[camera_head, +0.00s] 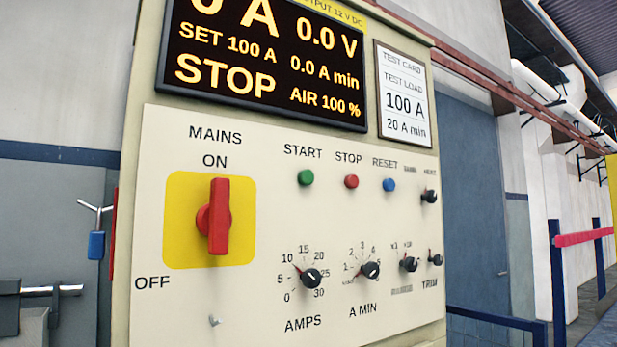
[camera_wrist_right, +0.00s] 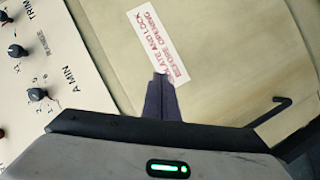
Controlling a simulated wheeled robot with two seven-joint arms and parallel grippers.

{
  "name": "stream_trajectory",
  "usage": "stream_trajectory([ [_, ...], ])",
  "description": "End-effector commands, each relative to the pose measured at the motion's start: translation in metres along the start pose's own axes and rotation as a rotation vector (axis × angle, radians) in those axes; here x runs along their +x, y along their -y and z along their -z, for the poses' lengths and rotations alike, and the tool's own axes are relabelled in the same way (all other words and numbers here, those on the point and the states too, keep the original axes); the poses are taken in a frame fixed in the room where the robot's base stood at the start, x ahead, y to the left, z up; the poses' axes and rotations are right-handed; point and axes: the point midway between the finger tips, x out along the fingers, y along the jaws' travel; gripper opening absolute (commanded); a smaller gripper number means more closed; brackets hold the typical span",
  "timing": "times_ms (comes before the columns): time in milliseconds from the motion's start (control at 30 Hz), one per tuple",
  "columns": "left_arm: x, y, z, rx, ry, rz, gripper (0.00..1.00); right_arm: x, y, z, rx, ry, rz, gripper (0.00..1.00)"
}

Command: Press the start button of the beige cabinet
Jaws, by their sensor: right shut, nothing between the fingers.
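The beige cabinet (camera_head: 285,240) fills the middle of the head view. Its green START button (camera_head: 306,178) is on the front panel, left of the red STOP button (camera_head: 351,182) and the blue RESET button (camera_head: 390,185). The dark display (camera_head: 265,60) above reads STOP, SET 100 A and 0.0 V. In the right wrist view, my right gripper (camera_wrist_right: 161,78) is shut and empty in front of a plain beige part of the cabinet, by a red-lettered label (camera_wrist_right: 160,48). I cannot tell whether it touches. The START button is outside that view. My left gripper is not in view.
The red MAINS handle (camera_head: 218,216) stands upright at ON, left of the buttons. Several black knobs, such as the AMPS knob (camera_head: 311,278), sit below the buttons. A dark hook-shaped handle (camera_wrist_right: 272,112) is right of my right gripper. A blue padlock (camera_head: 96,245) hangs at left.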

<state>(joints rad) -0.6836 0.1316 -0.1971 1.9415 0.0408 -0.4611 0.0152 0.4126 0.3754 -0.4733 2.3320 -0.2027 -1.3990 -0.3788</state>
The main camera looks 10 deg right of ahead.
Motion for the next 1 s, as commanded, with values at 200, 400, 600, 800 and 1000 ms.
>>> stream_trajectory([
  [200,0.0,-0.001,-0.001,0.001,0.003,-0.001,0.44,-0.018,-0.131,0.093,-0.291,-0.149,-0.35,0.0],
  [400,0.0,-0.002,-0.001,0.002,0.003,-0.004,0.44,-0.068,-0.232,0.161,-0.528,-0.191,-0.67,0.0],
  [600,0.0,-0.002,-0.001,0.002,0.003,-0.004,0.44,-0.117,-0.291,0.198,-0.675,-0.175,-0.89,0.0],
  [800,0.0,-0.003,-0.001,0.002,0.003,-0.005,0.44,-0.135,-0.309,0.209,-0.721,-0.164,-0.963,0.0],
  [1000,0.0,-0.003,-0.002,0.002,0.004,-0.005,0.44,-0.135,-0.31,0.209,-0.721,-0.164,-0.964,0.0],
])
